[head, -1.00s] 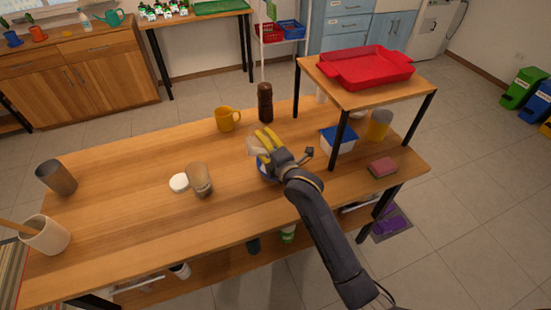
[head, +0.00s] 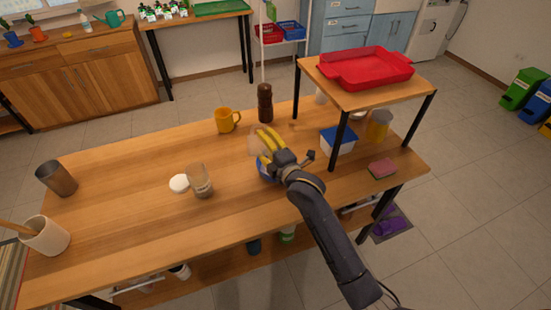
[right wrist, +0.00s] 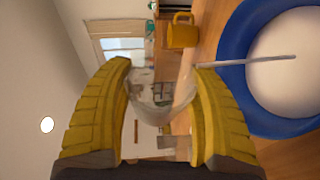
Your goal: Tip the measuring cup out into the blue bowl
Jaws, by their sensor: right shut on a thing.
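My right gripper (head: 266,143) has yellow fingers and is above the blue bowl at the middle of the table. In the right wrist view the gripper (right wrist: 160,85) is shut on a clear measuring cup (right wrist: 160,105), which sits between the fingers. The cup also shows in the head view (head: 255,146), small and pale beside the fingers. The blue bowl (head: 263,172) is mostly hidden by the gripper in the head view. In the right wrist view the bowl (right wrist: 234,48) is at the right, with a pale inside. A thin grey bar crosses in front of it. Any cup contents cannot be made out. My left gripper is not in view.
A yellow mug (head: 226,121) and a dark brown grinder (head: 265,102) stand behind the bowl. A glass (head: 201,182) and white lid (head: 179,183) are to the left. A raised shelf (head: 337,92) with a red tray (head: 367,68) stands at right. The table's front middle is clear.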

